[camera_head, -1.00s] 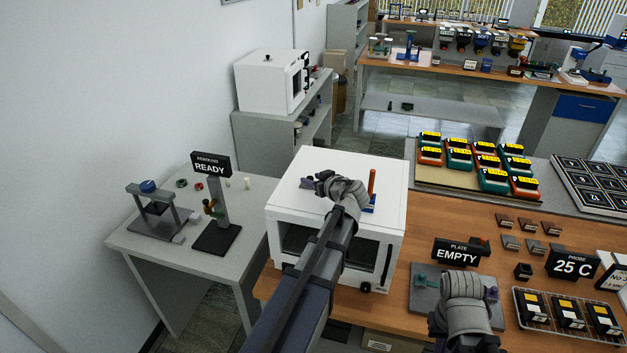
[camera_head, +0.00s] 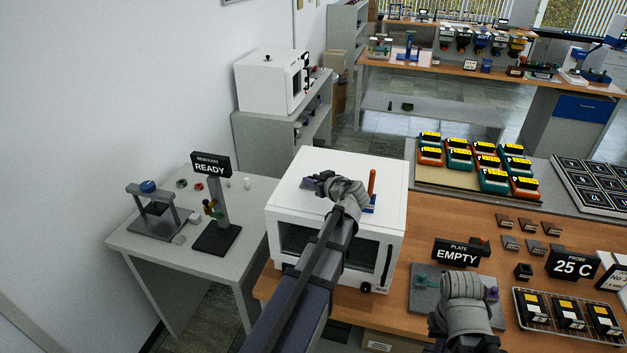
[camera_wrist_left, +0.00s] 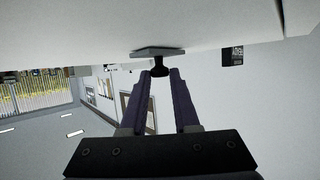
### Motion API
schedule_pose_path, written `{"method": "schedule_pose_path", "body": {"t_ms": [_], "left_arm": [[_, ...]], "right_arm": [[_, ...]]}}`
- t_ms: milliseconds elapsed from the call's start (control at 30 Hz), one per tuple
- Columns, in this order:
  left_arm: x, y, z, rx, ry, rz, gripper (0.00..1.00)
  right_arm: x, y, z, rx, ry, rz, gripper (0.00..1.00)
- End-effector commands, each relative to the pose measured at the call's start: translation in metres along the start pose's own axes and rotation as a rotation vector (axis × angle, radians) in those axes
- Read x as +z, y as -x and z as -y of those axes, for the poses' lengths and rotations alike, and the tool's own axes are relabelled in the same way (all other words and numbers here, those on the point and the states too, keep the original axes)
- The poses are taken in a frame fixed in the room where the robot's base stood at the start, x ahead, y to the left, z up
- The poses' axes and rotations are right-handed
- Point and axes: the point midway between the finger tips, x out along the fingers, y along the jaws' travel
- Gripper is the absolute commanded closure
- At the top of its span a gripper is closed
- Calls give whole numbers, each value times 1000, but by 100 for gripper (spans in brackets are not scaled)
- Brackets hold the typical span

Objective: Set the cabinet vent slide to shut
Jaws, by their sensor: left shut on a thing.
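The white cabinet (camera_head: 300,172) stands at the left end of the wooden bench, with a dark window in its front. My left gripper (camera_head: 309,183) is low over its top, towards the left side. In the left wrist view, my left gripper (camera_wrist_left: 159,75) is shut on a dark knob (camera_wrist_left: 158,62). The knob stands on a small grey plate (camera_wrist_left: 158,51) against the pale cabinet surface. In the head view, my gripper and wrist hide the knob and its slide. My right forearm shows at the bottom; I do not see its fingers.
An orange-red post (camera_head: 372,183) on a blue base stands on the cabinet's top, just right of my left wrist. A READY sign stand (camera_head: 216,238) is on the grey side table. An EMPTY sign (camera_head: 458,253) stands on the bench to the right.

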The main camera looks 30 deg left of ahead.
Motion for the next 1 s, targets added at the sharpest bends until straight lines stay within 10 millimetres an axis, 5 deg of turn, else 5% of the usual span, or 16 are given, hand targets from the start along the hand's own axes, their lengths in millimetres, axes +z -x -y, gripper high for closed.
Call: {"method": "schedule_pose_path", "body": {"t_ms": [567,1000], "left_arm": [[0,1,1,1,0,0,100],[16,37,40,-1,-1,1,100]], "right_arm": [[0,0,0,0,0,0,100],[0,0,0,0,0,0,100]]}}
